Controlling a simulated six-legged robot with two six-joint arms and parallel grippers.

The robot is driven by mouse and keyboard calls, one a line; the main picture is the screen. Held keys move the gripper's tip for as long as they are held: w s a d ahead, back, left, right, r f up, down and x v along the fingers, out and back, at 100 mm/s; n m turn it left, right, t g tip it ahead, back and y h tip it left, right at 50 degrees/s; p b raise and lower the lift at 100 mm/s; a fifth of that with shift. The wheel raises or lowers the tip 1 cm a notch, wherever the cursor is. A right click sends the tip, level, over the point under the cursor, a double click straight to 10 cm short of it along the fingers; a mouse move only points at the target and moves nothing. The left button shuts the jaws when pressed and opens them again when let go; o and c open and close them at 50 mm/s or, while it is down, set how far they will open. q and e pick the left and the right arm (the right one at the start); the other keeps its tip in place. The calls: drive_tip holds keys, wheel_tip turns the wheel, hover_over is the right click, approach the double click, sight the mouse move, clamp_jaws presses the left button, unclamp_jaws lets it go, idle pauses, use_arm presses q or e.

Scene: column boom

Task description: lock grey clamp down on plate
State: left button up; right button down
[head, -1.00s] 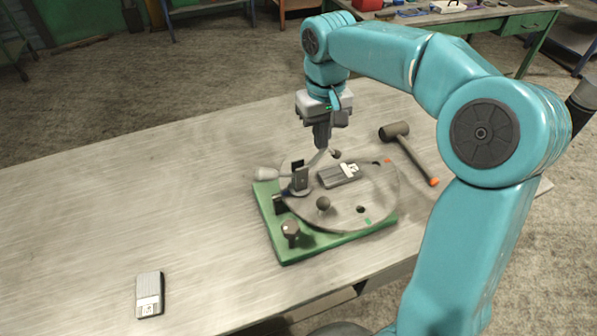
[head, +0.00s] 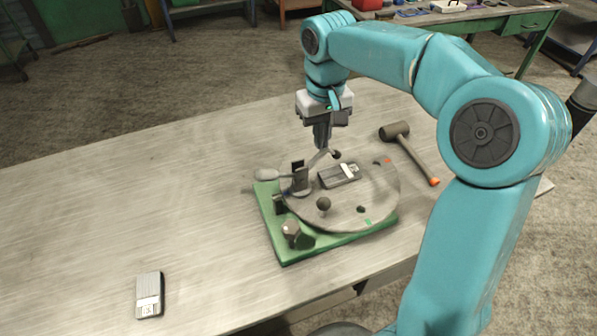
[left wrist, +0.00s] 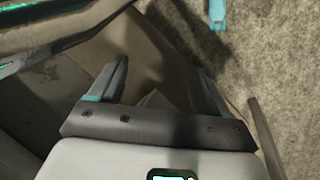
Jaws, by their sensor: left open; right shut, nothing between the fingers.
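A green-based fixture holds a round grey plate (head: 375,205) on the table. A grey clamp (head: 300,178) stands at the plate's left edge, with a light handle (head: 268,175) reaching left and an arm reaching up and right to a dark tip. A dark grey block with a white label (head: 338,175) lies on the plate. My right gripper (head: 322,146) is shut and empty, pointing down just above the plate's far side, beside the clamp arm's tip; I cannot tell whether they touch. My left gripper (left wrist: 158,85) is open and empty in the left wrist view, away from the fixture.
A hammer (head: 408,150) with an orange handle end lies right of the fixture. A second grey block with a white label (head: 149,295) lies at the table's front left. Dark knobs (head: 291,232) stand at the fixture's front. The table's left side is clear.

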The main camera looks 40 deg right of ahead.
drive_tip(key=shift+f, duration=0.15)
drive_tip(key=shift+s+d+f+b, duration=0.1)
drive_tip(key=shift+d+f+b, duration=0.1)
drive_tip(key=shift+f+b, duration=0.65)
drive_tip(key=shift+d+f+b, duration=0.15)
drive_tip(key=shift+f+b, duration=0.45)
drive_tip(key=shift+f, duration=0.45)
drive_tip(key=shift+r, duration=0.1)
wheel_tip(320, 180, up, 7)
drive_tip(key=p, duration=0.6)
drive_tip(key=shift+p, duration=0.4)
drive_tip(key=shift+s, duration=0.1)
